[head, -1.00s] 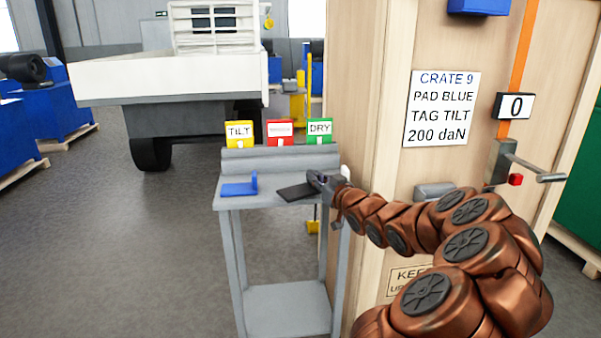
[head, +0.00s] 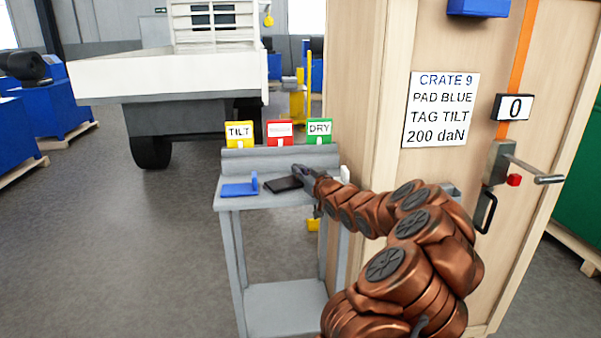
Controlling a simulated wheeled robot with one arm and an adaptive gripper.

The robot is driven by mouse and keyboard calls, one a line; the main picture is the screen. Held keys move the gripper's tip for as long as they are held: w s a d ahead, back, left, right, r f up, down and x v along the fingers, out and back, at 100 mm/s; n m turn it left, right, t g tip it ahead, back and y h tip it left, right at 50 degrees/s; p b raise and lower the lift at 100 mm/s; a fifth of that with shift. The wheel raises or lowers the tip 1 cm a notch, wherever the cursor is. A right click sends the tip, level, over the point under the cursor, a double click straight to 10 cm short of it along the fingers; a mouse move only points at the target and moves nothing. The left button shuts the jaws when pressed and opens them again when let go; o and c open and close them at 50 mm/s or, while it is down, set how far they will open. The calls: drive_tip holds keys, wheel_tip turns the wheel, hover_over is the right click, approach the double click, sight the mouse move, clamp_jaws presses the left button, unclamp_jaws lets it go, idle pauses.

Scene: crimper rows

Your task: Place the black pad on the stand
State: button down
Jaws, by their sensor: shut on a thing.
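The black pad (head: 284,184) is a flat dark piece at the right part of the grey stand's top (head: 240,202). My gripper (head: 299,172) is shut on the pad's right end, coming in from the right. The pad lies low over the stand top; I cannot tell whether it rests on it or hovers just above. A blue pad (head: 238,189) with an upright tab lies on the stand to its left. The fingertips are small and partly merge with the dark pad.
Yellow TILT (head: 239,132), red (head: 279,131) and green DRY (head: 319,129) tags stand along the stand's back ledge. A wooden crate (head: 358,90) with a sign (head: 441,109) and a lever handle (head: 535,172) rises close on the right. Floor at left is open.

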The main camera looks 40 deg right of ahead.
drive_tip(key=shift+f, duration=0.15)
drive_tip(key=shift+f, duration=0.15)
drive_tip(key=c, duration=1.2)
unclamp_jaws()
drive_tip(key=shift+o, duration=0.2)
drive_tip(key=shift+r, duration=0.2)
drive_tip(key=shift+s+f, duration=0.1)
drive_tip(key=shift+s, duration=0.1)
drive_tip(key=b+v, duration=0.1)
drive_tip(key=v, duration=1)
drive_tip(key=shift+s+a+b, duration=0.2)
drive_tip(key=shift+s+b, duration=0.1)
